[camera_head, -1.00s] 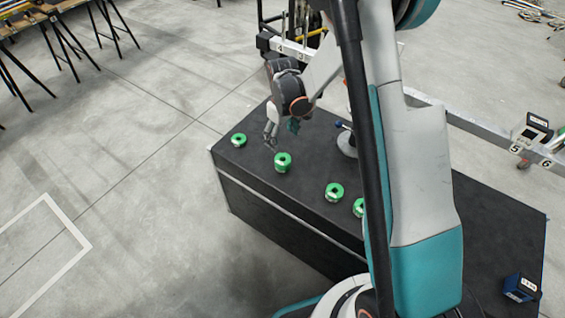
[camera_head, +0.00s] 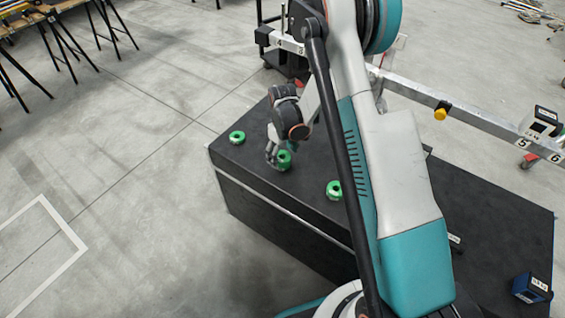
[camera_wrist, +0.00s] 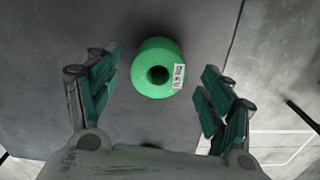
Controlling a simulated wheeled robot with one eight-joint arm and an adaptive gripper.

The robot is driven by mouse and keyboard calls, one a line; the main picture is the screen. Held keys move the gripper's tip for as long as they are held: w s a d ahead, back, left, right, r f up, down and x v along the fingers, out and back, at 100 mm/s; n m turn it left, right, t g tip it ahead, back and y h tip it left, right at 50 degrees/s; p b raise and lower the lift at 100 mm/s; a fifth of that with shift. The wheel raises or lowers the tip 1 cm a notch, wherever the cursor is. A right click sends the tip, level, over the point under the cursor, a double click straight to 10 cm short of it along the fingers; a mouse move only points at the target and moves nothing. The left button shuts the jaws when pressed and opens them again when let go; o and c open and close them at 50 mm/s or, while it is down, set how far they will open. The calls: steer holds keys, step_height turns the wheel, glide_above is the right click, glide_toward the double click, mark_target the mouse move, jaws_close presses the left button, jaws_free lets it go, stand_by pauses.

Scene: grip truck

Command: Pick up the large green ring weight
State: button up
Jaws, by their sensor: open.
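Several green ring weights stand on the black bench (camera_head: 265,200). One green ring weight (camera_head: 284,160) is right by my gripper (camera_head: 277,160) in the head view, and the fingers partly cover it. In the wrist view this ring (camera_wrist: 158,68) has a dark centre hole and a white label on its right side. It lies between and a little beyond the fingertips of my gripper (camera_wrist: 158,75), which is open, with a gap on both sides. Another green ring (camera_head: 237,138) sits at the bench's left corner, and one (camera_head: 334,190) sits to the right.
A dark blue box (camera_head: 530,288) lies at the bench's right end. A grey numbered rail (camera_head: 470,118) runs behind the bench. A yellow knob (camera_head: 441,112) sits on it. My arm hides much of the bench's middle. The bench's left edge is close to the rings.

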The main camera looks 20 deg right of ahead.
step_height(320, 180, down, 3)
steer(key=shift+w+f+b, duration=0.1)
steer(key=shift+f+b, duration=0.05)
steer(key=shift+b, duration=0.35)
steer(key=c, duration=1.4)
steer(key=shift+r, duration=0.2)
steer(key=shift+r+p, duration=5.55)
steer(key=shift+r, duration=8.15)
